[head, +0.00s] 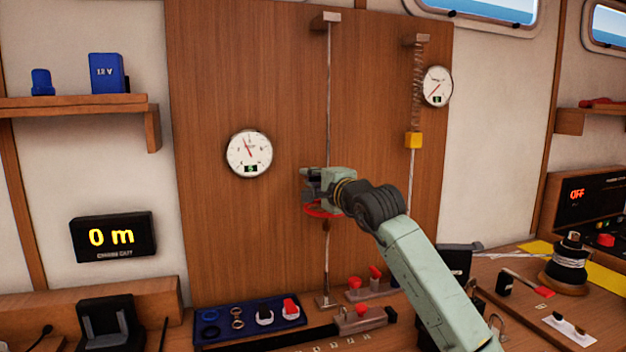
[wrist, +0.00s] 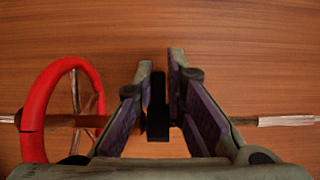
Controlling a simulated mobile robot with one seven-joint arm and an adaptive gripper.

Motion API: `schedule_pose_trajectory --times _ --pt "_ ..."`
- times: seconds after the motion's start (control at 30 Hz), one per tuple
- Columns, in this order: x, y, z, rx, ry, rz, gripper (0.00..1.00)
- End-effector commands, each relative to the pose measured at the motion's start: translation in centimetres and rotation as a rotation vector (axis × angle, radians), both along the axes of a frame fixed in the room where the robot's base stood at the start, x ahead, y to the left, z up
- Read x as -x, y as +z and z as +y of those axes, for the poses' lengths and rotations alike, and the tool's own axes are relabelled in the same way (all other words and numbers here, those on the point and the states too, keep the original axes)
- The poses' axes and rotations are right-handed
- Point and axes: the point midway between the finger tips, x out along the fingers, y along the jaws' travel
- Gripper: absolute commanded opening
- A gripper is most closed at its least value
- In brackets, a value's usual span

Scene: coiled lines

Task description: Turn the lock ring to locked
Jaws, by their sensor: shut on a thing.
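A thin vertical line (head: 328,90) runs down the wooden panel, with a red handwheel (head: 316,211) around it just below my gripper (head: 307,183). In the wrist view the line runs sideways, with the red handwheel (wrist: 37,112) at the left and a brown shaft (wrist: 112,121) through it. My gripper (wrist: 160,75) has its fingers on both sides of a small black piece on this shaft, which looks like the lock ring (wrist: 157,110). The fingers are shut on it. No lock mark shows on it, so its setting cannot be read.
A round gauge (head: 249,154) is left of the line. A second line with a spring (head: 417,75), a yellow block (head: 413,140) and another gauge (head: 437,86) is at right. Below are a blue tray (head: 250,322) of small parts and a bench with red-topped fittings (head: 375,273).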

Motion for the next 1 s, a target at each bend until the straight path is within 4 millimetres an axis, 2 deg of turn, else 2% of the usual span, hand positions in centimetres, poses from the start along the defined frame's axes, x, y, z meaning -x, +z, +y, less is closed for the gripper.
schedule_pose_trajectory --times 0.37,0.63,1.0 --pt "-0.2 -0.9 0.1 0.002 -0.054 0.006 0.00" --pt "-0.7 -1.4 0.1 0.003 -0.210 0.004 0.00" --pt "-1.5 -0.9 -0.2 0.000 -0.443 0.006 0.00"
